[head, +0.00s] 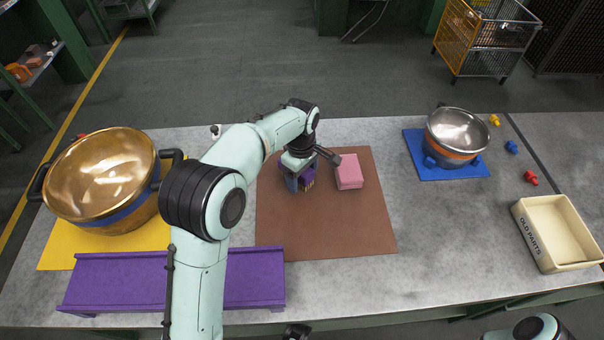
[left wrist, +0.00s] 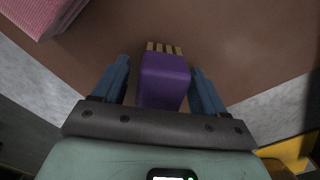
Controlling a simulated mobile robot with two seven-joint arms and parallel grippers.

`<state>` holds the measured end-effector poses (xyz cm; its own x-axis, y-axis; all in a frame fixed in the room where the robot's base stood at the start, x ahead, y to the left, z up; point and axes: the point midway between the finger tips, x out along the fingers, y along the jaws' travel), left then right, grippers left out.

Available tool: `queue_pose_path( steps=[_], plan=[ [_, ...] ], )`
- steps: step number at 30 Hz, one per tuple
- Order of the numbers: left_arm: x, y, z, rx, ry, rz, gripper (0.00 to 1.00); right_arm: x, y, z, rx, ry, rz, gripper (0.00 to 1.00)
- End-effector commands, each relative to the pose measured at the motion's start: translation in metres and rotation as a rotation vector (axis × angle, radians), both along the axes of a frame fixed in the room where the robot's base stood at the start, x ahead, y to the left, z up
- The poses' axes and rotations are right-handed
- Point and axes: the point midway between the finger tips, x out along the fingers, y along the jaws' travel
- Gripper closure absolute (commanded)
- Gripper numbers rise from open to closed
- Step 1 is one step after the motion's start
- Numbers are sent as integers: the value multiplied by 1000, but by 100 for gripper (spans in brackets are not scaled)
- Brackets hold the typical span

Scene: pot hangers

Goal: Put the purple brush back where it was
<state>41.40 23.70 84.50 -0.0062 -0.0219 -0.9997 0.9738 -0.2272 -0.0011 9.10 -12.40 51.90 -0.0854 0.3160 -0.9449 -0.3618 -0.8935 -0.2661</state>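The purple brush (head: 309,175) with tan bristles is on the brown mat (head: 330,226), partly hidden by my left gripper in the head view. My left gripper (head: 299,182) is directly over it, pointing down. In the left wrist view, the purple brush (left wrist: 164,80) lies between the two blue fingers of my left gripper (left wrist: 161,82), its bristles pointing away from the palm. A gap shows on each side of it, so the fingers are open. My right gripper is not seen; part of my right arm shows at the bottom right.
A pink sponge-like block (head: 348,171) lies right of the brush. A purple rack (head: 254,279) is at front left. A large copper-coloured pot (head: 105,175) stands on a yellow mat, a smaller pot (head: 456,133) on a blue mat. A cream bin (head: 556,232) is at right.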

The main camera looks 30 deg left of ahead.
Motion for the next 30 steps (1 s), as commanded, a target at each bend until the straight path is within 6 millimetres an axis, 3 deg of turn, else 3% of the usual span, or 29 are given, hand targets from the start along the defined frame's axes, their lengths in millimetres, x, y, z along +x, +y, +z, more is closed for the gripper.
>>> queue_pose_path(
  steps=[8,21,30],
  plan=[
    [1,0,16,0,-4,0,28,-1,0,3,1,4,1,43],
    [1,2,105,-1,-3,0,28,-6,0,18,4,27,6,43],
    [1,2,124,0,-1,-1,28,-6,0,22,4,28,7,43]
  ],
)
